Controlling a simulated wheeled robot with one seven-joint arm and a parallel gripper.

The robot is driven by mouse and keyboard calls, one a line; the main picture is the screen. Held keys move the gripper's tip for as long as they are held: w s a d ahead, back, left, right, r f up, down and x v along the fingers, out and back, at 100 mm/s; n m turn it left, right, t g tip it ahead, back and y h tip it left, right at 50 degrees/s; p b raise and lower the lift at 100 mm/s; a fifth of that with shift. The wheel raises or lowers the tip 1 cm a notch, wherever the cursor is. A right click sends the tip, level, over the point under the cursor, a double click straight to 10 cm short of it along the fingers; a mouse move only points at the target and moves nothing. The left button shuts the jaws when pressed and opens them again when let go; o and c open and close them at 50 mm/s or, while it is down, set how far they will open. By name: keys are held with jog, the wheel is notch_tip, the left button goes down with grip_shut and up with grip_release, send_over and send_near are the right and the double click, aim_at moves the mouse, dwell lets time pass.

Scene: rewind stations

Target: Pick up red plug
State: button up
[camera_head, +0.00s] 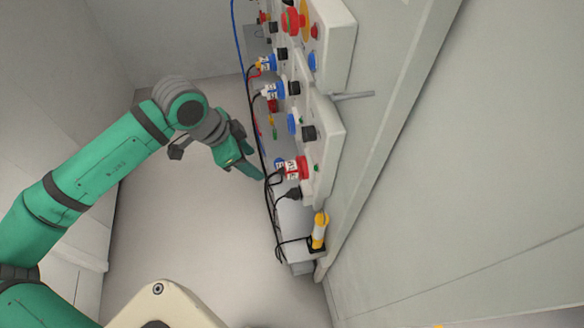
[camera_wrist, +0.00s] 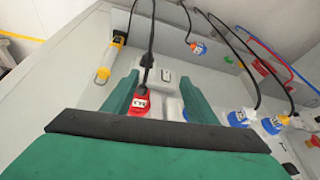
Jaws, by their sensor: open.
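A red plug (camera_head: 293,168) with a white label sits at the lower socket box on the right-hand wall in the head view. It also shows in the wrist view (camera_wrist: 140,101), close to the left finger, with a black cable beside it. My gripper (camera_head: 253,160) is open and empty, a little to the left of the plug in the head view. In the wrist view my gripper (camera_wrist: 159,80) has its two green fingers spread, with the plug nearer the left one. The palm hides what lies below the plug there.
Blue plugs (camera_wrist: 238,117) with cables are to the right in the wrist view. A yellow-and-white handle (camera_head: 319,229) hangs below the socket box. Black cables (camera_head: 267,205) run down beside the plugs. The floor left of the boxes is clear.

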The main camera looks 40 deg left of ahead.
jog(key=m+h, duration=0.1)
jog(key=m, duration=0.1)
send_near(288, 166)
jog(key=shift+x, duration=4.35)
jog(key=shift+d, duration=0.1)
jog(key=c, duration=1.2)
jog(key=shift+r, duration=0.1)
jog(key=shift+s+r, duration=0.1)
jog(key=shift+r, duration=0.1)
jog(key=s+a+r, duration=0.2)
jog(key=s+a, duration=0.1)
jog(key=s+a+r, duration=0.3)
jog(key=s, duration=0.1)
jog(key=s+a+r, duration=0.2)
jog(key=s+a, duration=0.1)
jog(key=shift+s+a+r, duration=0.1)
jog(key=shift+s+r, duration=0.15)
grip_shut()
